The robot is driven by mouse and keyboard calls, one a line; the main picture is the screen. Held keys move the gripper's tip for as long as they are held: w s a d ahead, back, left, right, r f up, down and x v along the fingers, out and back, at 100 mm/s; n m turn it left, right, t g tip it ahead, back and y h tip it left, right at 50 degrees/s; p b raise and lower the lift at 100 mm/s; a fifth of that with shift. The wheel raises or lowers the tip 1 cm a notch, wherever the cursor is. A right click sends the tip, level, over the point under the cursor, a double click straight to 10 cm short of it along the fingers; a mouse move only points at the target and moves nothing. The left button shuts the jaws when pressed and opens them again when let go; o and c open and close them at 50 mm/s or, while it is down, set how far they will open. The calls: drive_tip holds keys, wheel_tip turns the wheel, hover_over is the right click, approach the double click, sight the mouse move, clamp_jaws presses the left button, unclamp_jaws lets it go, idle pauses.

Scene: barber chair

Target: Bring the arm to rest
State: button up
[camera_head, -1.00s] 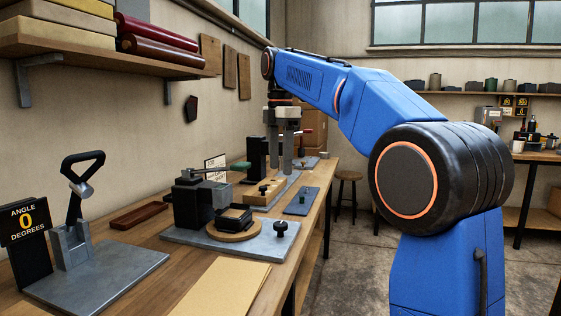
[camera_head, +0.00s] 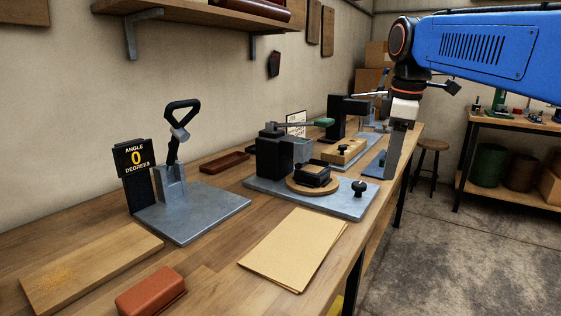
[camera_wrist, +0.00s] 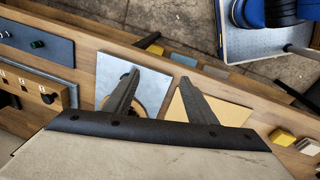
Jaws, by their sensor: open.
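My blue arm (camera_head: 475,45) reaches in from the upper right in the head view. My gripper (camera_head: 397,155) hangs down from its end and appears near the bench's right edge, with grey fingers seen nearly edge-on. In the wrist view my gripper (camera_wrist: 160,76) has two dark fingers spread well apart, with nothing between them. Bench fixtures and tan sheets appear beyond the fingers. The exact gap between the fingertips and the bench cannot be told.
The workbench (camera_head: 215,262) holds an angle fixture (camera_head: 195,212), a clamp fixture on a grey plate (camera_head: 335,203), tan sheets (camera_head: 295,250), a wooden board (camera_head: 90,268) and a reddish block (camera_head: 150,290). A stool (camera_head: 432,146) stands beyond. The floor at right is clear.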

drive_tip(key=s+d+f+m+t, duration=0.3)
drive_tip(key=s+f+m, duration=1)
drive_tip(key=s+f, duration=0.9)
wheel_tip(320, 180, down, 4)
drive_tip(key=shift+s+f, duration=0.2)
drive_tip(key=shift+s, duration=0.1)
drive_tip(key=shift+d, duration=0.1)
